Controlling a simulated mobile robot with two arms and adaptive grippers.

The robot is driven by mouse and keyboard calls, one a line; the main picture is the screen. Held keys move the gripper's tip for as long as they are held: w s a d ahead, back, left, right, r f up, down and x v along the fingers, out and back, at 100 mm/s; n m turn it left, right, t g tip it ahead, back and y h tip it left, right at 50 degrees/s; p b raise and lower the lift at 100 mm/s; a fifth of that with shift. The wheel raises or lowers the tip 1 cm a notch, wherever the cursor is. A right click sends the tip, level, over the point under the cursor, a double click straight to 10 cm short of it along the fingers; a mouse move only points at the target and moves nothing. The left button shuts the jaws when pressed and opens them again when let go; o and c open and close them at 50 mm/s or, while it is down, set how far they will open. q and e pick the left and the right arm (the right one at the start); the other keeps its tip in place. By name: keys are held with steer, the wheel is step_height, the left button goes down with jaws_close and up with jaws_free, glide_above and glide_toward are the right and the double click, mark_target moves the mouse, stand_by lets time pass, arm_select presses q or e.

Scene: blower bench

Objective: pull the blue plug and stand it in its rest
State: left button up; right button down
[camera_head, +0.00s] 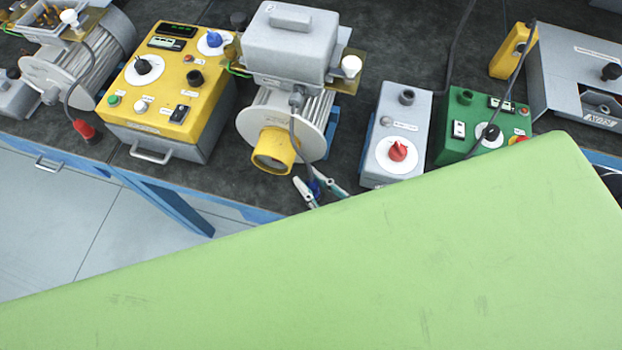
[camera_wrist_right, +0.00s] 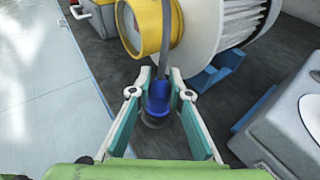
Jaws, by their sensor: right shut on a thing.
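The blue plug (camera_wrist_right: 157,98) is between the two fingers of my right gripper (camera_wrist_right: 160,94) in the right wrist view, with its grey cord running upward. In the head view the plug (camera_head: 315,187) shows as a small blue patch between the fingers of the right gripper (camera_head: 319,190), below the yellow-ended motor. The fingers are shut on it and it looks roughly upright. A dark round piece (camera_wrist_right: 157,120) shows directly beneath the plug; I cannot tell whether they touch or whether it is the rest. My left gripper is not in view.
The motor (camera_head: 298,110) with its yellow end ring stands just behind the plug. A grey box with a red knob (camera_head: 397,150) is to the right, a yellow control box (camera_head: 170,90) to the left. A red plug (camera_head: 86,131) is further left. The bench's front edge is close.

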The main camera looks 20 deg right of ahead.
steer(key=shift+f, duration=0.35)
stand_by(0.3)
steer(key=c, duration=1.8)
jaws_free()
steer(key=shift+s, duration=0.1)
steer(key=v, duration=1.1)
steer(key=shift+s+d+r, duration=0.15)
steer(key=shift+s, duration=0.2)
